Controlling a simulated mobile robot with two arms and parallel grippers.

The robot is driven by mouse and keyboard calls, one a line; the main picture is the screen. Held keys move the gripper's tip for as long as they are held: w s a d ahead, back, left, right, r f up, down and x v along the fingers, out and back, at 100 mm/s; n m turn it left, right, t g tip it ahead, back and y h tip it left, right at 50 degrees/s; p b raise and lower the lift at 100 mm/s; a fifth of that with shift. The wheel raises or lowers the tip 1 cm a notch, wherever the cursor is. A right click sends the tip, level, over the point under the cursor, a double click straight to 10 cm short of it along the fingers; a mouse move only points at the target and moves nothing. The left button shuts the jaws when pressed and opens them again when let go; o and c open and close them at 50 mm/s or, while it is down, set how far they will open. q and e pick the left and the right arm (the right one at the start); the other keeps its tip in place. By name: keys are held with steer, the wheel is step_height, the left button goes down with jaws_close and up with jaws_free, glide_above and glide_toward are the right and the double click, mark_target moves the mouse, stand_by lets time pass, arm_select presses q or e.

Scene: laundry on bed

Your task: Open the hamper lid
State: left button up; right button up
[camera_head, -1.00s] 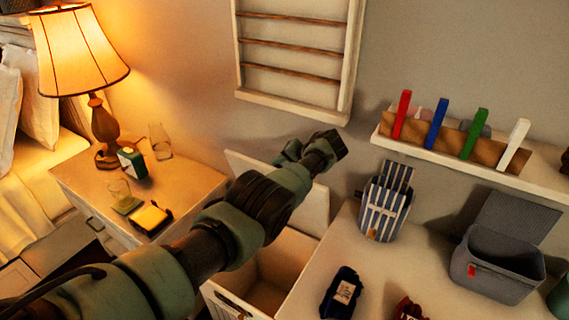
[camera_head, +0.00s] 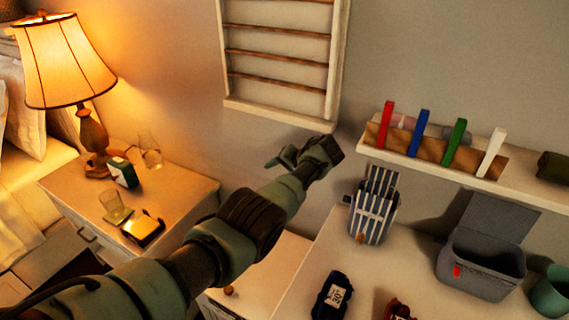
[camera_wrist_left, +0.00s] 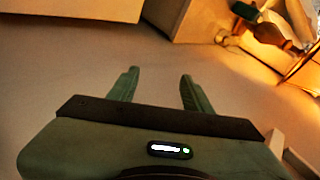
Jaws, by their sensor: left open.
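The hamper (camera_head: 262,280) is a pale box between the nightstand and the dresser, partly hidden behind my left arm. Its lid (camera_head: 285,262) appears to lie flat over the top, with a small knob (camera_head: 228,291) near the front edge; no inside shows. My left gripper (camera_head: 322,152) is raised above and behind the hamper, close to the wall, apart from the lid. In the left wrist view its two green fingers (camera_wrist_left: 160,90) are spread with nothing between them. My right gripper is not in view.
A nightstand (camera_head: 185,190) with a lit lamp (camera_head: 65,65) stands left. The dresser (camera_head: 300,292) at right holds a striped box (camera_head: 373,215) and a grey open-lidded box (camera_head: 485,265). A shelf (camera_head: 430,170) and a wall rack (camera_head: 280,105) are near my gripper.

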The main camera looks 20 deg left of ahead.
arm_select(q)
steer(key=shift+p+v, duration=0.3)
steer(key=shift+v, duration=2.1)
steer(key=shift+f, duration=0.1)
